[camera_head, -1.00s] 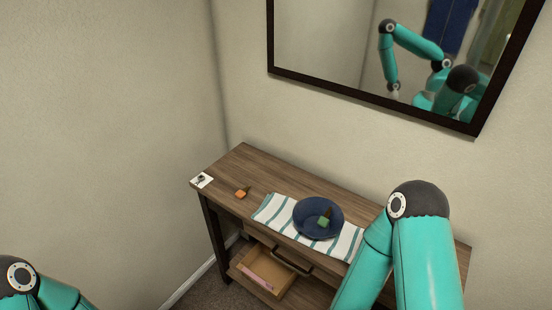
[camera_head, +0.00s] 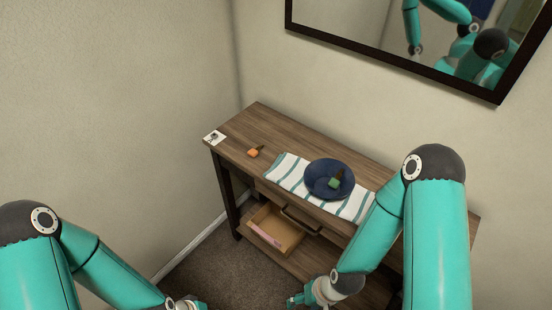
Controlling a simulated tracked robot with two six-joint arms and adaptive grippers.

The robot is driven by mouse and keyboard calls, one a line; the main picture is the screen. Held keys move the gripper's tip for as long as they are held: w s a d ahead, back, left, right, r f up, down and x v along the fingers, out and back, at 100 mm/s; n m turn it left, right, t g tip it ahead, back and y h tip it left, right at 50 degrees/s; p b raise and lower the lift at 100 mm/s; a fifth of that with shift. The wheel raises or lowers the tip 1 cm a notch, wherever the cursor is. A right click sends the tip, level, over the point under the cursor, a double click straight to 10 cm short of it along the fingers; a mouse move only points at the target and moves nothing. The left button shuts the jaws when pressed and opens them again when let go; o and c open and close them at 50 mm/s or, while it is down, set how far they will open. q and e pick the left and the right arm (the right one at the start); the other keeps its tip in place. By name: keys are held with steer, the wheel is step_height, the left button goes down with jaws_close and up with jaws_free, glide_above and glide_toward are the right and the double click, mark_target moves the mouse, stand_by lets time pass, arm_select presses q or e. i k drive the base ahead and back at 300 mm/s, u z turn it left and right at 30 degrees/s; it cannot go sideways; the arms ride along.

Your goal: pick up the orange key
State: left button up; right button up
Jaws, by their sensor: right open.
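The orange key (camera_head: 253,152) lies on the wooden table top near its left end, between the white card and the striped cloth. Its orange head points toward the front edge. My right gripper (camera_head: 298,300) is low at the bottom of the view, in front of the table and well away from the key. It is open, with nothing seen in it. My left arm comes in at the lower left; its wrist end is at the bottom edge, and its fingers cannot be made out.
A blue bowl (camera_head: 318,188) with a green-headed item (camera_head: 334,183) stands on a striped cloth (camera_head: 287,170). A white card (camera_head: 214,137) lies at the table's left corner. A mirror (camera_head: 380,60) hangs behind.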

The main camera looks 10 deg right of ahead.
mark_target(253, 153)
steer(key=u, duration=0.05)
steer(key=k, duration=0.6)
steer(key=u, duration=0.35)
steer(key=i, duration=1.3)
steer(key=u, duration=0.2)
